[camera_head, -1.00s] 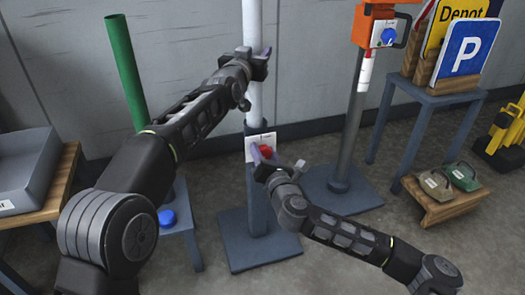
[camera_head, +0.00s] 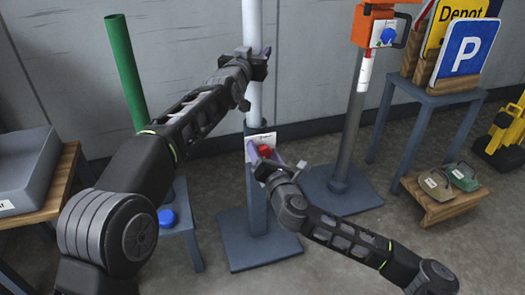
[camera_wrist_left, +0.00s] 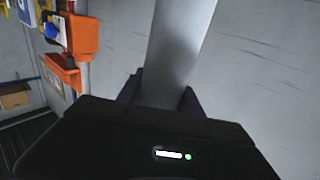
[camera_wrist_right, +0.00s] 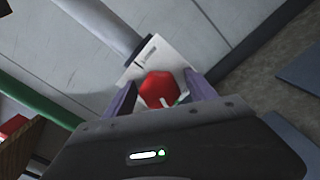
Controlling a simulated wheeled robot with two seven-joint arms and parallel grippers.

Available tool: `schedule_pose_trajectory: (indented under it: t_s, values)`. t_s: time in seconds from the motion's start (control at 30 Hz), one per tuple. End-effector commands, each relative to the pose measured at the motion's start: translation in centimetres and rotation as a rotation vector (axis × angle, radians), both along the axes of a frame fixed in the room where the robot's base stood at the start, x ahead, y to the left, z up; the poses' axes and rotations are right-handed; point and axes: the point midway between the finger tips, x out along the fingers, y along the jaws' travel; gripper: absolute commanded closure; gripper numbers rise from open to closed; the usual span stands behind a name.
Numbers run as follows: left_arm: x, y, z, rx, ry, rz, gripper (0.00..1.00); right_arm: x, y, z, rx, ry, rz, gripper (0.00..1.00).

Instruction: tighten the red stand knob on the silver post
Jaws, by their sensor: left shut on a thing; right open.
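The silver post (camera_head: 252,100) stands upright in a dark blue stand (camera_head: 257,215) with a square base. My left gripper (camera_head: 262,62) is shut on the post high up; the left wrist view shows the post (camera_wrist_left: 178,60) between its fingers (camera_wrist_left: 160,95). The red knob (camera_head: 265,151) sits in front of a white plate on the stand's socket. My right gripper (camera_head: 268,160) is open at the knob.
A second grey post (camera_head: 352,130) with an orange box (camera_head: 378,22) and blue knob stands to the right. A blue table (camera_head: 430,95) holds signs. A green post (camera_head: 125,70) rises behind my left arm. A low wooden stool (camera_head: 446,200) stands at right.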

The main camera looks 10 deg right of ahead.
Motion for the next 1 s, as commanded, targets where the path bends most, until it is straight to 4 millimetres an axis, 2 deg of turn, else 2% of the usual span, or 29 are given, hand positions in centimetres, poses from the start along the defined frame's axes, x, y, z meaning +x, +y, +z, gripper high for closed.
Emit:
schedule_pose_trajectory:
  t_s: [0.23,0.37,0.47,0.8,1.0]
  values:
    - [0.0,0.0,0.0,0.000,0.000,0.000,1.00,-0.2,0.0,0.0,0.000,0.000,0.000,0.35]
    - [0.0,0.0,0.0,0.000,0.000,0.000,1.00,-1.3,-0.1,0.0,0.000,0.001,-0.001,0.35]
    - [0.0,0.0,0.0,0.000,0.000,0.000,1.00,-2.7,-0.2,0.0,0.001,0.000,0.000,0.35]
    - [0.0,0.0,0.0,0.000,0.000,0.000,1.00,-9.6,-0.7,0.0,0.002,0.001,-0.001,0.35]
    - [0.0,0.0,0.0,0.000,0.000,0.000,1.00,-11.8,-0.8,0.0,0.000,0.000,0.000,0.35]
